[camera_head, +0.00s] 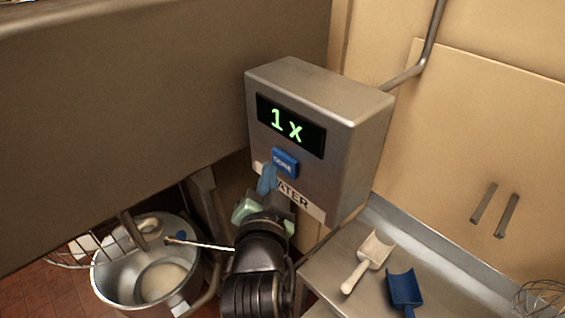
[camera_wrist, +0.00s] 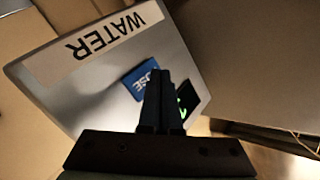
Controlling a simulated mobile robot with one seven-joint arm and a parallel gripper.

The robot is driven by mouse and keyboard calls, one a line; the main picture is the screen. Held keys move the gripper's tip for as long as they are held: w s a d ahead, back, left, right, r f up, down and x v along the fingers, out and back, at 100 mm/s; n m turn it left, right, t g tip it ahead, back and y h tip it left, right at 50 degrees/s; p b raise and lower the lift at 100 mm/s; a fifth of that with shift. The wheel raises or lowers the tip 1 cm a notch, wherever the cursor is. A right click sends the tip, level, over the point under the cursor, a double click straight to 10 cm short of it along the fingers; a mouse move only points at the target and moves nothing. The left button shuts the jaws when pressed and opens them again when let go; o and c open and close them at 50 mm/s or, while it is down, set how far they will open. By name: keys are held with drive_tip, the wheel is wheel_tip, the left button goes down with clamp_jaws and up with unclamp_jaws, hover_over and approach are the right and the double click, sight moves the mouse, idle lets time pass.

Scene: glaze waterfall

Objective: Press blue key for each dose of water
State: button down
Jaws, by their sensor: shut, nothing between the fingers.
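The blue key (camera_head: 285,162) sits on the front of a grey metal water box (camera_head: 350,130), under a dark display (camera_head: 290,125) that reads "1 x" in green. A white "WATER" label is below the key and partly covered by my gripper (camera_head: 268,176). The gripper is shut and empty, with its tips just below the key in the head view. In the wrist view the shut fingers (camera_wrist: 162,76) overlap part of the blue key (camera_wrist: 138,84) and the display. I cannot tell whether the tips touch the key.
A steel mixing bowl (camera_head: 110,280) with pale contents stands at lower left, near a wire guard. A cream scoop (camera_head: 368,258), a blue scoop (camera_head: 404,290) and a whisk (camera_head: 541,298) lie on the steel counter at right. A pipe (camera_head: 432,40) runs behind the box.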

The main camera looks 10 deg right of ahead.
drive_tip(key=shift+d, duration=0.1)
idle(0.4)
drive_tip(key=shift+w+d, duration=0.25)
drive_tip(key=shift+w+d, duration=0.3)
drive_tip(key=shift+d, duration=0.15)
idle(0.8)
idle(0.3)
drive_tip(key=shift+s+a, duration=0.55)
drive_tip(key=shift+a, duration=0.2)
drive_tip(key=shift+s+a+b, duration=0.35)
drive_tip(key=shift+s+a, duration=0.4)
drive_tip(key=shift+a, duration=0.3)
drive_tip(key=shift+s+a+b, duration=0.3)
drive_tip(key=shift+s+a, duration=0.4)
drive_tip(key=shift+a, duration=0.3)
idle(2.9)
